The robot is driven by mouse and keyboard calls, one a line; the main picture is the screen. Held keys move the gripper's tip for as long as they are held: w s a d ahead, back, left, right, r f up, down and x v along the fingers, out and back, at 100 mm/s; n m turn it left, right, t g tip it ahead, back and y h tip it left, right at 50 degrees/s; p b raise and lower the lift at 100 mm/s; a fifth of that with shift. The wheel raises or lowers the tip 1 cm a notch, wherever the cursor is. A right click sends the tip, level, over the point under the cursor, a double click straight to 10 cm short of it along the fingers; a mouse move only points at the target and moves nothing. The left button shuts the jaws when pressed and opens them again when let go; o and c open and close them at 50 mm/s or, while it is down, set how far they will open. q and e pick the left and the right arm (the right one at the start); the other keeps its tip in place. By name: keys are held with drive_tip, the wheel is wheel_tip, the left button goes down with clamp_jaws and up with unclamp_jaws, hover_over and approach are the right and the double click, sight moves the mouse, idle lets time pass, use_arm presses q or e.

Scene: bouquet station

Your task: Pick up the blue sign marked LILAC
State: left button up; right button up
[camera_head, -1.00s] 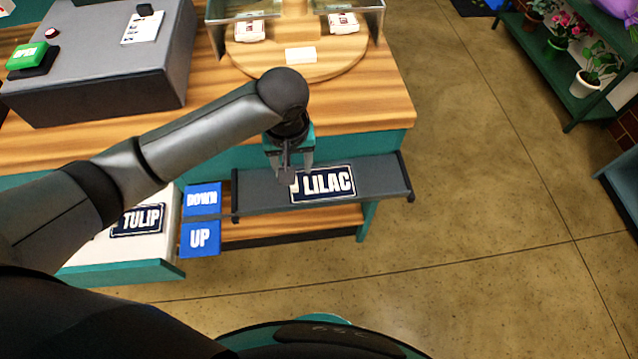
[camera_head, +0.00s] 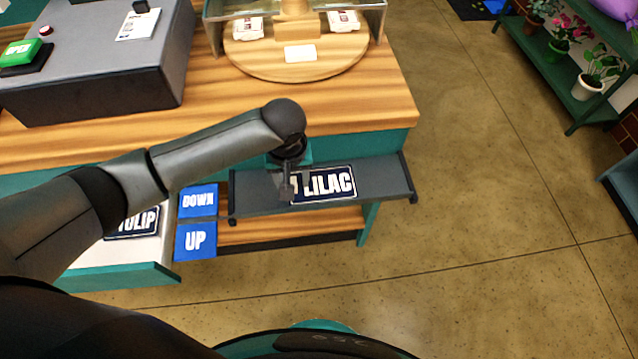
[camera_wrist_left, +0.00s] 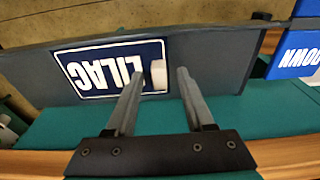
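The dark blue LILAC sign (camera_head: 326,185) lies flat on a grey shelf (camera_head: 385,178) at the table's front. It also shows in the left wrist view (camera_wrist_left: 92,70), upside down, with a small pale peg-like piece (camera_wrist_left: 158,75) at its end. My left gripper (camera_head: 287,190) is over the sign's left end in the head view and hides part of it. In the wrist view the left gripper's fingers (camera_wrist_left: 160,80) are apart, with the pale piece between or just beyond their tips. I cannot tell whether they touch it. My right gripper is not in view.
Blue DOWN (camera_head: 198,201) and UP (camera_head: 195,242) signs are left of the shelf. A TULIP sign (camera_head: 140,224) lies in a drawer (camera_head: 110,277) further left. The wooden counter (camera_head: 350,105) stands behind; open floor is to the right.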

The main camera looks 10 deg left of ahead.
use_arm(q)
clamp_jaws()
idle(0.3)
drive_tip(key=shift+r, duration=0.1)
